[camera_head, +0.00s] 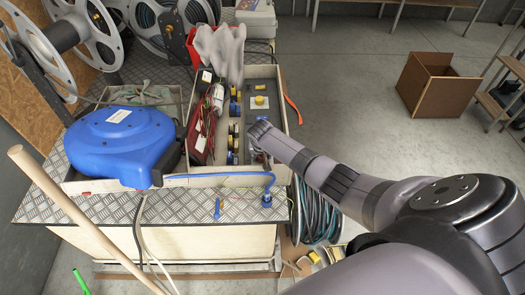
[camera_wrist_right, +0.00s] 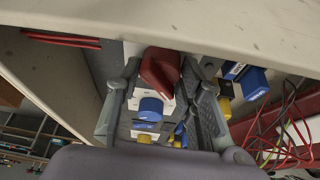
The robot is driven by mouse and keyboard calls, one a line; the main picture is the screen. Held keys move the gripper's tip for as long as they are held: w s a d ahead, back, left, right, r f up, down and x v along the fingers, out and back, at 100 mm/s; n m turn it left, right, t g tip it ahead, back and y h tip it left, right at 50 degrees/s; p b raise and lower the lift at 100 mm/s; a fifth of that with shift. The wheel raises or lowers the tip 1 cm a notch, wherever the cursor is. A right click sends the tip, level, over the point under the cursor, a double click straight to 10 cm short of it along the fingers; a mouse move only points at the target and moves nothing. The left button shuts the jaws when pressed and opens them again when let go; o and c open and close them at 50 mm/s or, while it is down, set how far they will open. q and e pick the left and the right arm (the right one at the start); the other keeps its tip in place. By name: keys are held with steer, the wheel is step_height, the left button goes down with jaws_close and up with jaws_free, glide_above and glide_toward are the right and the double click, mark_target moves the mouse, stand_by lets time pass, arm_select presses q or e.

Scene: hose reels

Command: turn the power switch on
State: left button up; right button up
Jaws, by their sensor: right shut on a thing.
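The power switch, a red rotary knob (camera_wrist_right: 160,72) on a pale block, shows in the right wrist view. My right gripper (camera_wrist_right: 160,80) has a finger on each side of the knob and is shut on it. In the head view my right gripper (camera_head: 261,154) is small and partly hidden, down in the open tray (camera_head: 283,116) at its near right end. The knob cannot be made out there. My left gripper is not in view.
A blue hose reel (camera_head: 118,140) sits left of the tray on the metal-topped bench (camera_head: 110,208). Red wires and a red box (camera_head: 201,135) lie in the tray's left part. Blue and yellow connectors (camera_head: 234,125) stand mid-tray. The tray wall (camera_wrist_right: 200,22) is close to the gripper.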

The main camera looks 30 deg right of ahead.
steer(key=shift+a+m+g+h, duration=0.15)
steer(key=shift+m+g+h, duration=0.15)
steer(key=shift+m, duration=0.7)
steer(key=shift+f+m+g, duration=0.1)
steer(key=shift+m+g, duration=0.2)
steer(key=shift+m, duration=0.6)
steer(key=shift+o, duration=0.2)
steer(key=shift+w+m+g+h+b, duration=0.1)
steer(key=shift+m+g+h+b, duration=0.25)
steer(key=shift+m+b, duration=0.55)
steer(key=shift+w+m+g+h+b, duration=0.15)
steer(key=shift+m+g+b, duration=0.3)
steer(key=shift+m, duration=0.85)
steer(key=shift+s, duration=0.1)
steer(key=o, duration=1.1)
steer(key=shift+r, duration=0.2)
steer(key=v, duration=1.2)
